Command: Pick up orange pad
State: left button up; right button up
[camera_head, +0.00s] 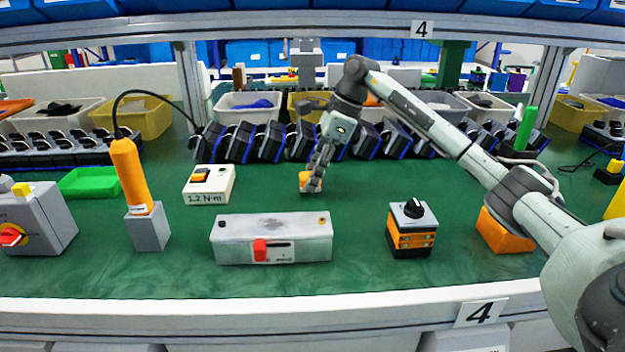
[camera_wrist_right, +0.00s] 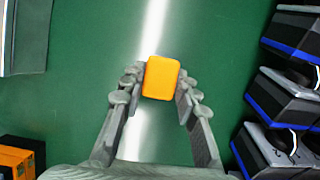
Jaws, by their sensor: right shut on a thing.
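The orange pad (camera_wrist_right: 161,78) is a small rounded block between the fingertips of my right gripper (camera_wrist_right: 160,90) in the right wrist view. The fingers touch it on both sides and are shut on it. In the head view the orange pad (camera_head: 304,178) shows at the fingertips of my right gripper (camera_head: 312,184), low over the green bench mat, partly hidden by the fingers. I cannot tell whether it still touches the mat. My left gripper is not in view.
A grey box with a red switch (camera_head: 270,240) lies in front. An orange and black rotary switch (camera_head: 410,230) stands to the right. A white 1.2 N·m block (camera_head: 209,185) and an orange screwdriver (camera_head: 130,175) are left. Black-blue units (camera_head: 270,140) line the back.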

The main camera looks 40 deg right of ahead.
aim_at(307, 174)
notch_tip(307, 174, up, 3)
jog(key=shift+r, duration=0.1)
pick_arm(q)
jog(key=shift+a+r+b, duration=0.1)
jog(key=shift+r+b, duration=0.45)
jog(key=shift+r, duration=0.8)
pick_arm(e)
jog(key=s+a+r, duration=0.6)
jog(key=s+a, duration=0.1)
jog(key=a, duration=0.2)
jog(key=shift+s+r, duration=0.25)
jog(key=shift+r, duration=0.15)
jog(key=o, duration=0.3)
grip_shut()
